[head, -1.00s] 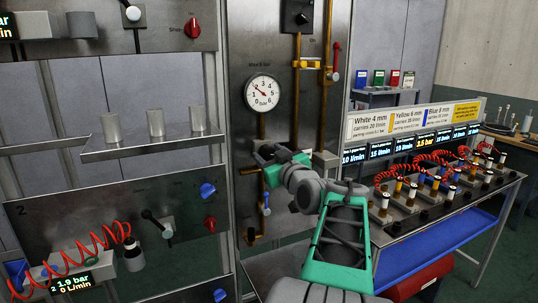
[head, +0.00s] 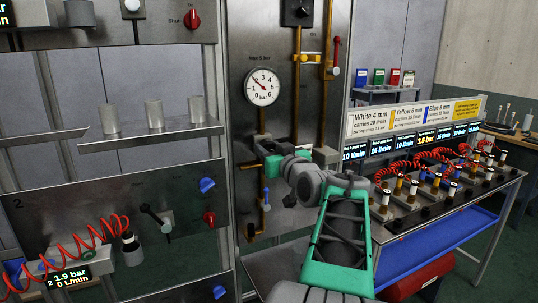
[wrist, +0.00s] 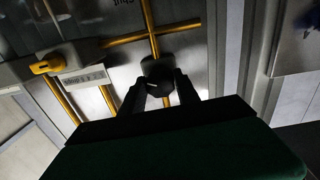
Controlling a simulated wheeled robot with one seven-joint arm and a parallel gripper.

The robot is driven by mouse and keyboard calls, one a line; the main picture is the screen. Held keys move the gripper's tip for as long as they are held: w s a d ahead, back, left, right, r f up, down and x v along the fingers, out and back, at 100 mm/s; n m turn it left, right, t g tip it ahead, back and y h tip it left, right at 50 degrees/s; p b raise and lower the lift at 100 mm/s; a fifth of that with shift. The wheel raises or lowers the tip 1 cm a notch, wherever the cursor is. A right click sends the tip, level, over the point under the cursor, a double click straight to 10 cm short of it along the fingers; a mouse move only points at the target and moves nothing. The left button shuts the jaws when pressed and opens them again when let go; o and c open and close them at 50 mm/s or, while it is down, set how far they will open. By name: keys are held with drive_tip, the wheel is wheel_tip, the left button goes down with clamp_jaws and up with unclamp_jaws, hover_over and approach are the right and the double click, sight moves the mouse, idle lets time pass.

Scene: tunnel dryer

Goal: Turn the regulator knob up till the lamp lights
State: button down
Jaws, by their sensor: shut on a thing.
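In the wrist view, a black round knob (wrist: 158,72) with a short white mark sits on yellow pipework. The two dark fingers of my gripper (wrist: 160,92) are closed on its sides. In the head view, my own arm covers the knob and most of the gripper. A round white gauge (head: 262,89) marked 0 to 6 bar is on the steel panel above, its needle pointing to the upper left. I cannot make out a lit lamp in either view.
A blue-handled valve (head: 266,199) is on a pipe left of my arm. A bench (head: 450,205) with several fittings and red coiled hoses stands to the right. A red tank (head: 430,280) lies below it. A panel with knobs and a red hose is at left.

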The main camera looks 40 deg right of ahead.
drive_tip(key=shift+m, duration=0.3)
drive_tip(key=c, duration=0.9)
unclamp_jaws()
drive_tip(key=b+v, duration=0.2)
drive_tip(key=v, duration=0.6)
